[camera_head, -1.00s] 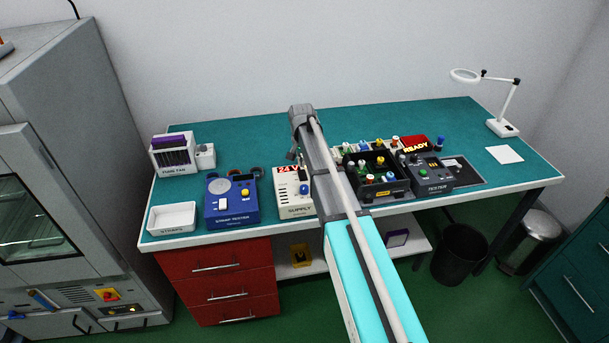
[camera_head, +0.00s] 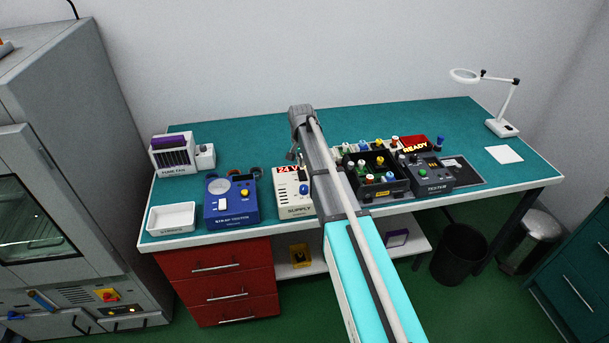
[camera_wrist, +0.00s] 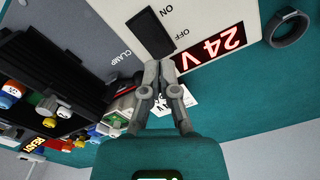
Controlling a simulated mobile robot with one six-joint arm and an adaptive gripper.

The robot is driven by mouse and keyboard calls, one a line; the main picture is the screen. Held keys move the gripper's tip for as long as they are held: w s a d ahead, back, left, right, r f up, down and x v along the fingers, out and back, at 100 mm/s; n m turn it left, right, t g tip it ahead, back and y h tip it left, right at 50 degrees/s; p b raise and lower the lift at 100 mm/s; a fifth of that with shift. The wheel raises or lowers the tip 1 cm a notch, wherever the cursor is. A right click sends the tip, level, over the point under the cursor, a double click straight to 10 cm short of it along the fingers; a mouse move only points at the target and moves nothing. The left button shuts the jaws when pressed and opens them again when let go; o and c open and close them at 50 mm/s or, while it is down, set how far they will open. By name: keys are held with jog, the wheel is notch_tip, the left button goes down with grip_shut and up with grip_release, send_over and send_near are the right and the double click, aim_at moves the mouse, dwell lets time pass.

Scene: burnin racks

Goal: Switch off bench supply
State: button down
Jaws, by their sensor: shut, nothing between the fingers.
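The bench supply (camera_head: 288,198) is a white box at the front of the teal bench, partly hidden by my arm in the head view. My gripper (camera_wrist: 160,68) is shut and empty. Its fingertips are by the OFF end of the switch, next to the display. I cannot tell whether they touch the panel.
A black crate (camera_head: 393,192) with coloured parts and a grey tester (camera_head: 431,186) stand right of the supply. The blue strap tester (camera_head: 231,214), a white tray (camera_head: 171,231) and the fume fan (camera_head: 174,160) are to the left. The back of the bench is clear.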

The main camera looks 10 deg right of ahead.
aim_at(302, 172)
jog(key=shift+f+b, duration=1.4)
dwell(1.3)
jog(key=shift+r, duration=0.15)
jog(key=shift+r+p, duration=3.4)
jog(key=shift+p, duration=0.15)
jog(key=shift+s, duration=0.25)
jog(key=s+n, duration=0.6)
jog(key=s, duration=2.2)
jog(key=shift+s+d, duration=0.3)
